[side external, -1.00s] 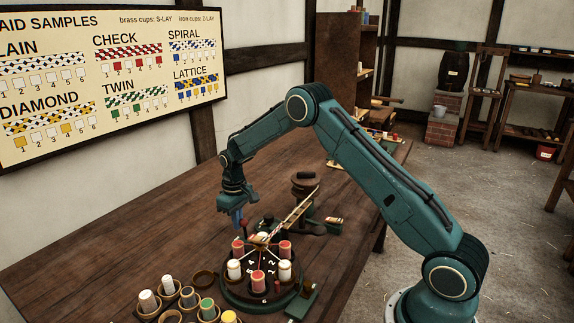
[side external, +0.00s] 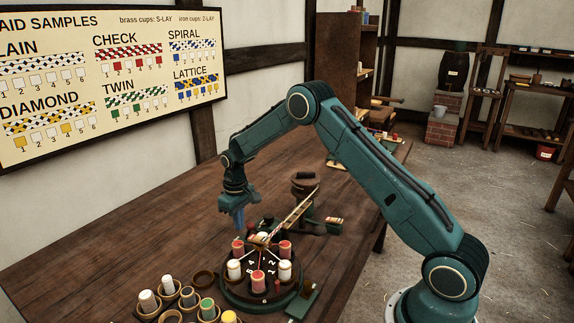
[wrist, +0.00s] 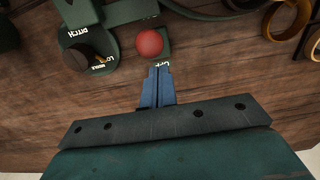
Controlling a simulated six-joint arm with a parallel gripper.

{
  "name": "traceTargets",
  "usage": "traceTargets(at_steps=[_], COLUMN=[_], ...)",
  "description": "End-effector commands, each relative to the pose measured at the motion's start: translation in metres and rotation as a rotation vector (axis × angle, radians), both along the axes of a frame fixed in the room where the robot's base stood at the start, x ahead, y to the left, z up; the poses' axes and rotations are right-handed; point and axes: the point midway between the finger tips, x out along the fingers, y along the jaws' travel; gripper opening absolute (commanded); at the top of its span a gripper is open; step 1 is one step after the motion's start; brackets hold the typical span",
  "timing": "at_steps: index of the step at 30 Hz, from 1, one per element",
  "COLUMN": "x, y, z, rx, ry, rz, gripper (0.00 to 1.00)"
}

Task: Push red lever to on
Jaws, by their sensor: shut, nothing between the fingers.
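The red lever's round knob (wrist: 150,42) shows in the wrist view, above a small green plate (wrist: 164,60) whose white lettering is partly covered by my fingertips. The lever's stalk is hidden under the knob. My gripper (wrist: 159,68) has its blue fingers together and empty. In the wrist view the tips sit just below the knob, with a narrow gap in the picture; I cannot tell whether they touch. In the side view my gripper (side external: 239,229) points down behind the round bobbin carrier (side external: 262,301), and I cannot make out the knob there.
A dark dial marked PITCH (wrist: 87,47) is left of the knob in the wrist view. In the side view, white and red bobbins stand on the carrier, and cups of coloured bobbins (side external: 189,296) stand at front left. The table (side external: 110,240) is clear at left.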

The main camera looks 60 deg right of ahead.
Motion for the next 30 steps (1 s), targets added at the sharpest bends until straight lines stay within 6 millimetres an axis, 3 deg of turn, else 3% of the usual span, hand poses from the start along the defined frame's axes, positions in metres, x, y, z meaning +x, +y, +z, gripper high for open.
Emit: traceTargets(at_steps=[17,30], x=[0.007,0.007], y=[0.0,0.0], z=[0.002,0.025], rx=[0.0,0.0], ry=[0.0,-0.001], rz=[0.0,0.0], gripper=[0.0,0.0])
